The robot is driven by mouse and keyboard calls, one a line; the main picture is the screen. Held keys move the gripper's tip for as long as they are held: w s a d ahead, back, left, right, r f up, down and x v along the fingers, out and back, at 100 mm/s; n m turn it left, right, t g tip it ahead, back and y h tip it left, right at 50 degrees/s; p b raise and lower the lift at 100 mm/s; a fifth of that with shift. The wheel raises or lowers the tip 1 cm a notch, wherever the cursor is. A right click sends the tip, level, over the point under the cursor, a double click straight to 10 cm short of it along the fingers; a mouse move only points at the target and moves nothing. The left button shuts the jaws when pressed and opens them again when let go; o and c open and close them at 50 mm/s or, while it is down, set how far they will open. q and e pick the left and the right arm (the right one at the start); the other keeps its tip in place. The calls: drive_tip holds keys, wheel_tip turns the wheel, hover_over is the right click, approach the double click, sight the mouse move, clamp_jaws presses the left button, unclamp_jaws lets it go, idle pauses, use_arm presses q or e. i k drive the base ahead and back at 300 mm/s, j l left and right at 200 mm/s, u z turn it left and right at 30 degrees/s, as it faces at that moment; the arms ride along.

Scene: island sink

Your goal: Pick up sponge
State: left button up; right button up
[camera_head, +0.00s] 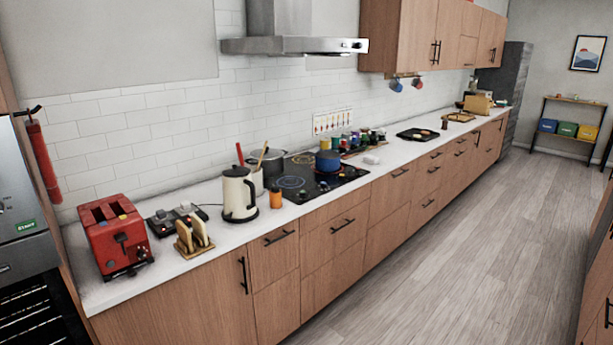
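I cannot make out a sponge in the head view. Neither of my grippers shows in this view.
A long white counter (185,262) runs along the wall, with a red toaster (113,236), bread rack (194,236), cream kettle (238,194), cooktop (300,183) and blue pot (328,161). Wooden floor (470,230) is clear. Wooden cabinetry (597,270) stands at the right edge.

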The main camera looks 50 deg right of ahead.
sight(370, 159)
drive_tip(key=z, duration=2.15)
drive_tip(key=i+l+z, duration=0.35)
drive_tip(key=i, duration=0.5)
drive_tip(key=i+z, duration=0.35)
drive_tip(key=i, duration=0.55)
drive_tip(key=i+l+u, duration=0.1)
drive_tip(key=i, duration=0.6)
drive_tip(key=i+l+u, duration=0.15)
drive_tip(key=i, duration=0.6)
drive_tip(key=i+l+u, duration=0.1)
drive_tip(key=i+u, duration=0.3)
drive_tip(key=i+l+u, duration=0.15)
drive_tip(key=u, duration=0.25)
drive_tip(key=i+l+u, duration=0.5)
drive_tip(key=l+u, duration=0.15)
drive_tip(key=u, duration=0.2)
drive_tip(key=i+l+u, duration=0.15)
drive_tip(key=l+u, duration=0.25)
drive_tip(key=l, duration=0.15)
drive_tip(key=i+l+u, duration=0.1)
drive_tip(key=l+u, duration=0.3)
drive_tip(key=l, duration=0.15)
drive_tip(key=l+u, duration=0.4)
drive_tip(key=l, duration=0.15)
